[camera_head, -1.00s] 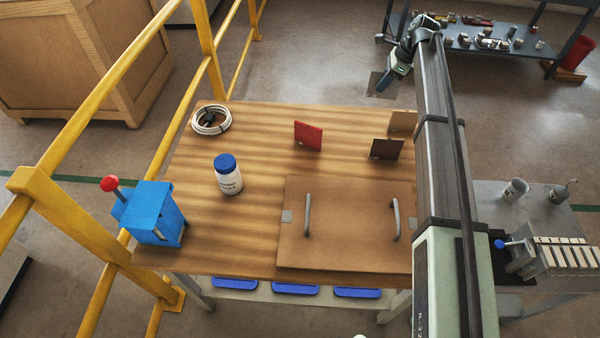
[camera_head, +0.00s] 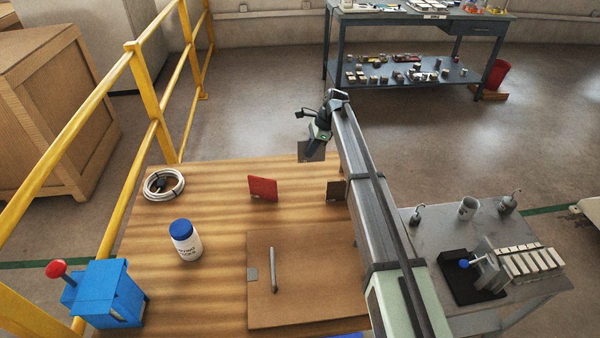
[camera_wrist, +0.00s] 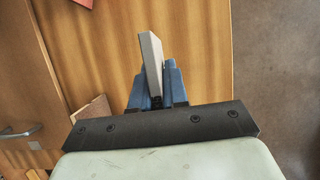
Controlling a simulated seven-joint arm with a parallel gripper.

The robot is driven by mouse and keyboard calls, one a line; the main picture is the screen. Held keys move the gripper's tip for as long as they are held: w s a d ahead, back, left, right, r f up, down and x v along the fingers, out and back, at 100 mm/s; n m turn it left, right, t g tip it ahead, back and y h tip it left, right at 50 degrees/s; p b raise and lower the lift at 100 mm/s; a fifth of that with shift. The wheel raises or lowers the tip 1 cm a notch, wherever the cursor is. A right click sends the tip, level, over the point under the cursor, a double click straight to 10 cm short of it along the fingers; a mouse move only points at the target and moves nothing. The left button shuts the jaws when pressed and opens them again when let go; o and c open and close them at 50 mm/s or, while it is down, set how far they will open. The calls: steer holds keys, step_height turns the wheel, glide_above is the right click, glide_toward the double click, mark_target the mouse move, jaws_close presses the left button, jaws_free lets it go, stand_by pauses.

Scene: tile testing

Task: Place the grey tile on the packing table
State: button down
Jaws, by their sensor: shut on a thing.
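My gripper (camera_head: 318,136) is shut on the grey tile (camera_head: 311,152) near the far right edge of the wooden-topped table (camera_head: 210,215). In the wrist view, my gripper's blue fingers (camera_wrist: 158,88) grip the pale grey tile (camera_wrist: 151,65), seen nearly edge-on. The tile's lower part is hidden between the fingers. The wooden top (camera_wrist: 200,40) shows behind the tile, with floor to its right. I cannot tell the tile's height above the wood.
A red tile (camera_head: 262,188) and a dark brown tile (camera_head: 335,191) stand on the wooden table. A white bottle (camera_head: 186,243), a cable coil (camera_head: 164,184), a blue press (camera_head: 103,292) and a handled board (camera_head: 305,290) are also there. Yellow railing (camera_head: 160,130) borders the left.

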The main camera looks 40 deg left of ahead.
mark_target(310, 161)
steer(key=shift+f, duration=3.15)
steer(key=c, duration=1.1)
jaws_free()
steer(key=shift+f, duration=0.15)
steer(key=shift+c, duration=0.2)
steer(key=v, duration=1.2)
